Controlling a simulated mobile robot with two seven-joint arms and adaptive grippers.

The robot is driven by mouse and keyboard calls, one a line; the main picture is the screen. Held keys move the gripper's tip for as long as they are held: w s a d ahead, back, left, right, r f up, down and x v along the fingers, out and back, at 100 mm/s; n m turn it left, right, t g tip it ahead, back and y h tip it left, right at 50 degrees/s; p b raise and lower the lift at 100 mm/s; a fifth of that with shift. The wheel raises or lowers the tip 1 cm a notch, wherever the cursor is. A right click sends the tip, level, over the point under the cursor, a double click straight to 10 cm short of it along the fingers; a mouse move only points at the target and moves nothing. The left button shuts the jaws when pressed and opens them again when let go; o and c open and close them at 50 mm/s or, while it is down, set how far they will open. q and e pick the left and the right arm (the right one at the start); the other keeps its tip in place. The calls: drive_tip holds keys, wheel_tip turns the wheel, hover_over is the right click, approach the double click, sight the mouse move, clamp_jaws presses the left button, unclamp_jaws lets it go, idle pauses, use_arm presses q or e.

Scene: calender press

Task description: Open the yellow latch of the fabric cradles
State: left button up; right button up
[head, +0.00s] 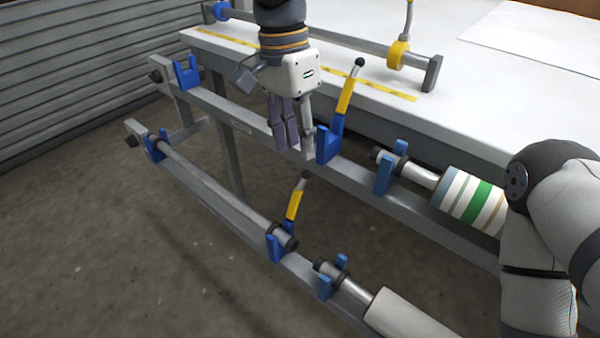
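An upper yellow latch (345,97) with a black knob rises at a slant from an upper blue cradle (328,142). That cradle shows no roller in it. A lower yellow latch (294,205) also rises at a slant, from a lower blue cradle (277,247) that bears the end of a grey bar (215,187). My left gripper (294,147) points down just left of the upper latch and cradle, in front of the upper rail. Its fingers look empty, but their overlap hides how far apart they are. My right gripper is out of the picture.
A striped fabric roll (468,200) and a white roll (405,315) lie at the right. My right arm covers the right edge. Floor at the left is clear.

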sight(301, 181)
use_arm(q)
drive_tip(key=f, duration=0.5)
drive_tip(key=f+b, duration=0.1)
drive_tip(key=f, duration=0.1)
drive_tip(key=shift+s+d+f, duration=0.35)
drive_tip(key=shift+d+f, duration=0.05)
clamp_jaws()
